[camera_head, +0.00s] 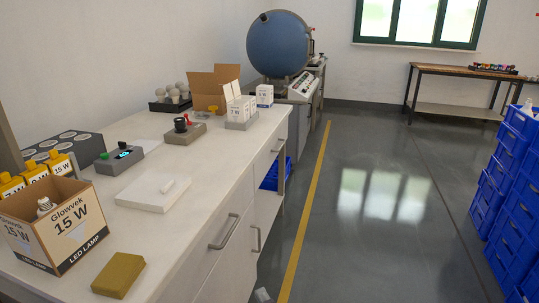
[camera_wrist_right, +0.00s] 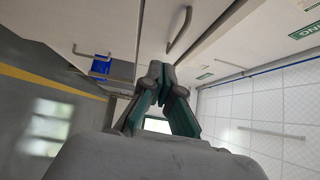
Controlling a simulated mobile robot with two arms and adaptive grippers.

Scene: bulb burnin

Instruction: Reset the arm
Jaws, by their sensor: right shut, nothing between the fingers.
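My right gripper (camera_head: 262,294) shows only as a small grey tip at the bottom edge of the head view, beside the front of the white cabinet. In the right wrist view its dark fingers (camera_wrist_right: 160,78) meet at the tips, with nothing between them. A cabinet drawer front and handle (camera_wrist_right: 180,30) lie behind the fingers there. My left gripper is in neither view.
The white counter (camera_head: 205,185) holds a Glowvek lamp box (camera_head: 55,228), a yellow-brown block (camera_head: 118,275), a white pad (camera_head: 148,198) and small devices. Drawer handles (camera_head: 224,232) stick out. Blue crates (camera_head: 512,190) stand at right; the floor (camera_head: 375,200) between is clear.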

